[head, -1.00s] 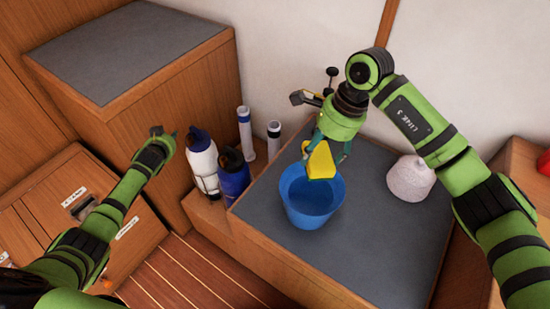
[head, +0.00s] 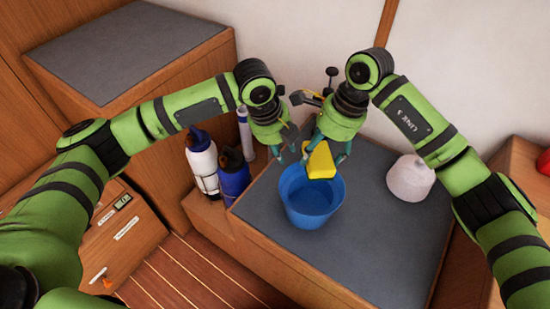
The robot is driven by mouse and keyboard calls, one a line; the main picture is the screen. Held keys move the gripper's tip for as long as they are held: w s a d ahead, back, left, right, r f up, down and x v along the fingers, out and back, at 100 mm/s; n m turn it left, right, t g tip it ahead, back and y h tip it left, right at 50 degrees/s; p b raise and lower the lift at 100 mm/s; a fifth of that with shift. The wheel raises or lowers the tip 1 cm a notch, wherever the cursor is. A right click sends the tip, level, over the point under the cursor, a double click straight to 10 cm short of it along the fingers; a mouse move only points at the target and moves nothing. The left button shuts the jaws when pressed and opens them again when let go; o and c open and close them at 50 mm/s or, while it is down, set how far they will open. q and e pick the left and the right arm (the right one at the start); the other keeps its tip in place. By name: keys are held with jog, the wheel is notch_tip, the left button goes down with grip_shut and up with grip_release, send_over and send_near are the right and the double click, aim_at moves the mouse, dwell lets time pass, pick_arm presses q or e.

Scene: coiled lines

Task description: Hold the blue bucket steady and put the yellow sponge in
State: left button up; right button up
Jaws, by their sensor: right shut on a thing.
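The blue bucket (head: 311,205) stands upright on the grey top of a low wooden locker. My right gripper (head: 322,155) is shut on the yellow sponge (head: 321,163) and holds it over the far part of the bucket's mouth. My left gripper (head: 291,154) points down just behind the bucket's far left rim. Its fingers are apart with nothing seen between them, and it looks clear of the rim. The sponge and the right gripper hide part of the far rim.
A white bottle (head: 202,163) and a dark blue bottle (head: 233,179) stand left of the locker top (head: 385,235), beside a white tube (head: 246,135). A pale rounded object (head: 410,178) sits to the right. The locker top in front of the bucket is clear.

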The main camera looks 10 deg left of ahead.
pick_arm(q)
jog(key=s+m+g+y, duration=0.1)
jog(key=s+m+g, duration=0.15)
jog(key=s, duration=0.25)
jog(key=shift+m+t, duration=0.35)
jog(key=shift+t, duration=0.1)
jog(key=f, duration=0.7)
jog(key=d+f, duration=0.1)
jog(key=f, duration=0.2)
jog(key=shift+w+f, duration=0.35)
jog(key=shift+f, duration=0.05)
grip_shut()
